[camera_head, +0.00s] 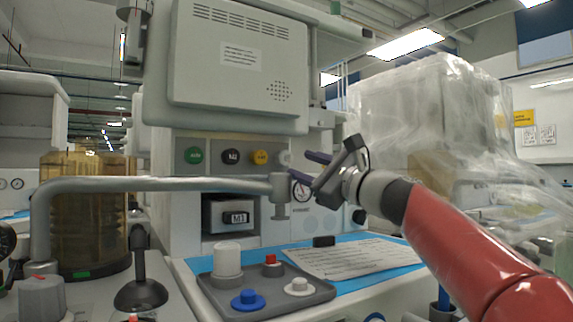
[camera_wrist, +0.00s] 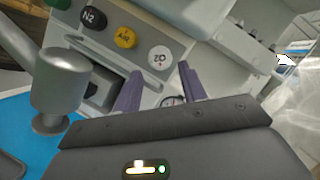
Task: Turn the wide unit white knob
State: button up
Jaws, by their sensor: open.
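The wide unit (camera_head: 240,60) stands in the middle of the head view with a row of round knobs below its big panel. Its white knob (camera_head: 283,158) is at the right end of the row. In the wrist view the white knob (camera_wrist: 160,58) is marked O2 and sits ahead of the gap between the finger tips. My gripper (camera_head: 308,166) is open, with two purple fingers pointing at the panel near the knob. The fingers also show in the wrist view (camera_wrist: 157,80). Nothing is between them, and they appear apart from the knob.
Green (camera_head: 193,155), black (camera_head: 230,156) and yellow (camera_head: 260,157) knobs sit left of the white one. A grey pipe arm (camera_head: 150,185) crosses in front of the unit, its end close to my gripper. A plastic-covered unit (camera_head: 430,110) stands at right.

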aim_at(287, 159)
jog(key=p+x, duration=0.2)
jog(key=x, duration=0.3)
jog(key=shift+a+r, duration=0.1)
jog(key=shift+r, duration=0.1)
jog(key=shift+w+a, duration=0.35)
jog(key=shift+c, duration=0.2)
jog(key=c, duration=0.6)
jog(key=n, duration=0.1)
jog(key=n+g+p, duration=0.1)
jog(key=n+p, duration=0.1)
jog(key=n, duration=0.1)
jog(key=shift+r+g, duration=0.25)
jog(key=shift+g, duration=0.15)
jog(key=shift+c, duration=0.2)
jog(key=shift+f+n+p, duration=0.15)
jog(key=shift+n+p, duration=0.15)
jog(key=shift+n, duration=0.6)
jog(key=shift+f, duration=0.1)
